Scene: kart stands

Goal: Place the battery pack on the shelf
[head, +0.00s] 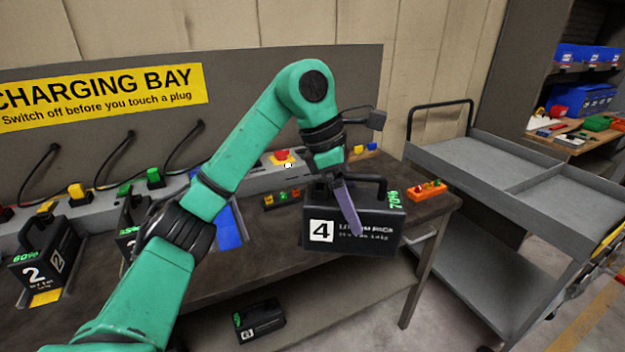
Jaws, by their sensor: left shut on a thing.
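A black battery pack marked 4 (375,240), with a green 70% reading on its side, hangs upright at the bench's front right. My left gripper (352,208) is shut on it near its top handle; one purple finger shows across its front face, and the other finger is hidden. I cannot tell whether the pack's base clears the bench top. A lower shelf (330,285) runs under the bench, with another black pack (260,322) on it. A shelf unit (567,68) with blue bins stands at the far right. My right gripper is out of view.
The bench (270,238) carries pack 2 (45,258), a partly hidden pack (130,228), plugs and a red button (281,156). A grey cart (500,160) with a bare top stands to the right.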

